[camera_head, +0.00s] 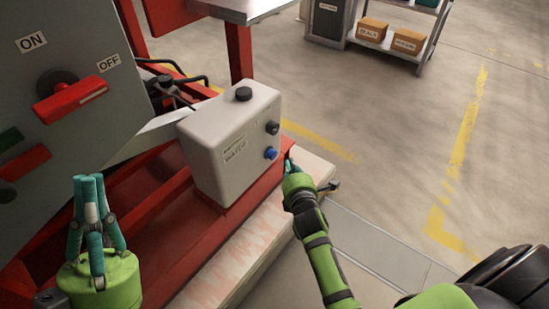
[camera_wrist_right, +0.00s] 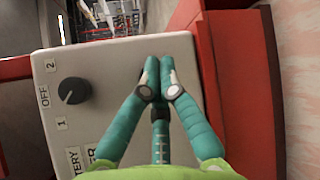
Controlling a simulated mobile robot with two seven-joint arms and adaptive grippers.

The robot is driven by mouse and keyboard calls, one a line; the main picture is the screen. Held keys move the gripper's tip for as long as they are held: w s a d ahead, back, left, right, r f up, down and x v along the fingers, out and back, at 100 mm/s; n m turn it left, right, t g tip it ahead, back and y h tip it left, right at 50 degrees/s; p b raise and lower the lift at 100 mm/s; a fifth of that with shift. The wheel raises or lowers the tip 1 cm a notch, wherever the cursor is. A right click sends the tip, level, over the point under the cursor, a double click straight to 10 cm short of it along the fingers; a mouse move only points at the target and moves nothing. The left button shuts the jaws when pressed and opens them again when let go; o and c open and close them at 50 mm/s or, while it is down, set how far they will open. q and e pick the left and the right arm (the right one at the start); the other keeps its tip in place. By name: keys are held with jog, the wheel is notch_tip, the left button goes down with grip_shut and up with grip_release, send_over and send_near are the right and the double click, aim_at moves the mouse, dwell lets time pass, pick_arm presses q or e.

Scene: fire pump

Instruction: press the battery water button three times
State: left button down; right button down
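The battery box (camera_head: 232,145) is white with a "WATER" label on its front. Its blue button (camera_head: 271,153) sits low on the right of that face, below a black knob (camera_head: 272,127). My right gripper (camera_head: 289,160) is just right of the blue button, with a small gap visible. In the right wrist view its fingertips (camera_wrist_right: 159,64) are together and empty, over the box face (camera_wrist_right: 110,60); the button is hidden there. My left gripper (camera_head: 88,180) is shut and empty at the lower left, pointing up, away from the box.
A grey panel (camera_head: 120,110) with a red ON/OFF switch (camera_head: 70,98) stands at the left. Red frame beams (camera_head: 165,235) run under and beside the box. A shelf with cardboard boxes (camera_head: 372,29) stands far back. The floor at right is open.

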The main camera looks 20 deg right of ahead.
aim_at(276, 154)
jog(key=shift+w+a, duration=0.3)
jog(key=shift+w, duration=0.25)
jog(key=shift+w+a, duration=0.3)
jog(key=shift+w, duration=0.2)
jog(key=shift+w+a, duration=0.1)
jog(key=shift+w, duration=0.05)
dwell(0.6)
jog(key=shift+w+a, duration=0.1)
jog(key=shift+w, duration=0.1)
jog(key=shift+w+a+b, duration=0.45)
jog(key=shift+w+b, duration=0.05)
jog(key=shift+w, duration=0.2)
dwell(1.0)
jog(key=shift+s+d+p, duration=0.35)
jog(key=shift+s+p, duration=0.05)
jog(key=shift+s, duration=0.15)
jog(key=shift+s+d+p, duration=0.3)
jog(key=shift+s+p, duration=0.1)
jog(key=shift+s, duration=0.1)
